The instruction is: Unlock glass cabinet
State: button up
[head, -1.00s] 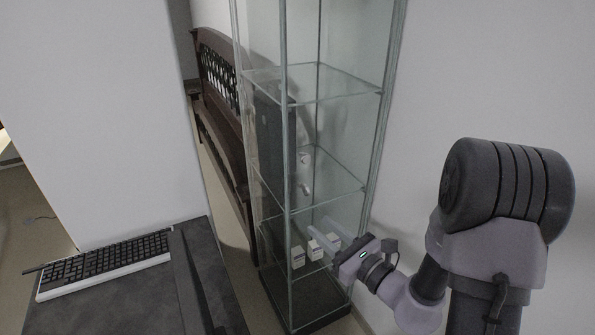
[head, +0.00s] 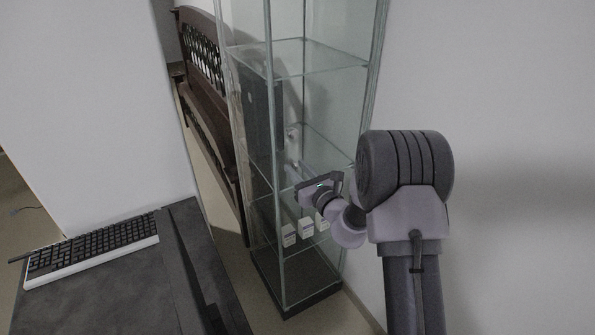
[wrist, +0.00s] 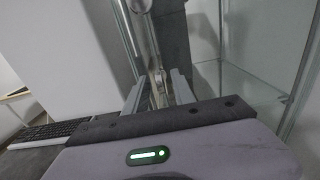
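The glass cabinet (head: 318,100) stands upright in the middle of the head view, with metal edge posts, clear panes and glass shelves. My gripper (head: 300,172) is in front of its lower half, close to the front edge post. In the wrist view the cabinet's metal post (wrist: 145,42) slopes down towards the gap between my gripper's (wrist: 159,76) two fingers, which are apart. A small light metallic part shows between the fingertips; I cannot tell whether it is the lock or whether the fingers touch it. No key is visible.
Small white boxes (head: 289,235) stand on a low shelf inside the cabinet. A dark table (head: 130,285) with a keyboard (head: 95,245) is at the left. A dark wooden bench (head: 205,110) stands behind. A white wall (head: 500,90) is at the right.

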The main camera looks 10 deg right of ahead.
jog(key=shift+c, duration=0.2)
grip_shut()
jog(key=shift+r+p, duration=0.1)
jog(key=shift+p, duration=0.2)
jog(key=shift+r+m+p, duration=0.1)
jog(key=shift+m+p, duration=0.9)
jog(key=shift+m, duration=0.1)
jog(key=m+p, duration=0.5)
jog(key=m, duration=0.2)
jog(key=m+p, duration=0.3)
jog(key=m, duration=0.1)
jog(key=m+p, duration=0.3)
jog(key=m, duration=0.1)
jog(key=shift+w+d+f+m, duration=0.1)
jog(key=shift+d+f+m, duration=0.05)
jog(key=shift+f+m, duration=0.2)
